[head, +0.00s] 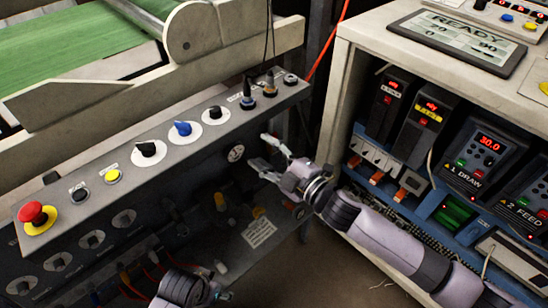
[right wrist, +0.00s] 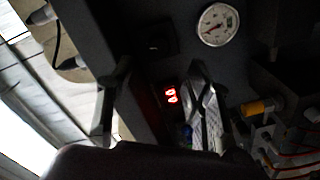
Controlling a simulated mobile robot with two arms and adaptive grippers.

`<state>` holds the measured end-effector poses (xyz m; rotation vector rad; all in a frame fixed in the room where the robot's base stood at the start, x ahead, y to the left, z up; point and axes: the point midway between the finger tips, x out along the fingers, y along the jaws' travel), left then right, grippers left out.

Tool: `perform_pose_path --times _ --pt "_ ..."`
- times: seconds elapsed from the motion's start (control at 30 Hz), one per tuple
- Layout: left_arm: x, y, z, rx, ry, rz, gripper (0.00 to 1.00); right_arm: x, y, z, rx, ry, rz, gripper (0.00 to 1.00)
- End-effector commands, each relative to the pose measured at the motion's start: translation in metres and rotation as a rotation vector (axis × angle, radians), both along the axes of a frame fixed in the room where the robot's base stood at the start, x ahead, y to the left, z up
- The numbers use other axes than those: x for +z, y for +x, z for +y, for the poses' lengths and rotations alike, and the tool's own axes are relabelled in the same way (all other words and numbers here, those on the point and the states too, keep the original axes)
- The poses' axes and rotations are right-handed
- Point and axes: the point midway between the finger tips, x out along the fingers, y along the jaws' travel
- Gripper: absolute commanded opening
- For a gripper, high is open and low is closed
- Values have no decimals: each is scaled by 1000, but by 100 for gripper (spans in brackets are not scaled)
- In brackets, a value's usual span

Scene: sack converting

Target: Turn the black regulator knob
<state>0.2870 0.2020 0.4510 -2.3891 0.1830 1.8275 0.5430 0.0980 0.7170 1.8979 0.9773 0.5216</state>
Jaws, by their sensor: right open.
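On the panel top are a black knob on a white dial (head: 147,149) and another black knob (head: 215,112). My left gripper (head: 218,288) shows partly at the bottom edge, its jaws unclear.
The sloped control panel (head: 120,190) carries a red mushroom button (head: 33,213), a blue knob (head: 183,129) and a yellow button (head: 113,176). Cables and fittings crowd its lower front. An open cabinet (head: 345,75) with drives stands at right.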

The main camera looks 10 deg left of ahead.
Motion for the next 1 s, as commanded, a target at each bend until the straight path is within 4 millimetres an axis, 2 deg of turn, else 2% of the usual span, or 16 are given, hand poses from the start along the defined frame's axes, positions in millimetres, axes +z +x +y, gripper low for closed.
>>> perform_pose_path --times 0.1,0.23,0.8,0.93,1.0 --pt "0 0 0 0 0 0 70 0 -10 -15 -1 0 1 47" --pt "0 0 0 0 0 0 70 1 -17 -23 0 1 -1 47" --pt "0 0 0 0 0 0 70 1 -18 -24 -2 2 3 47" --pt "0 0 0 0 0 0 70 -6 -16 -31 -66 32 71 47" --pt "0 0 0 0 0 0 70 -17 -13 -42 -151 65 159 47"
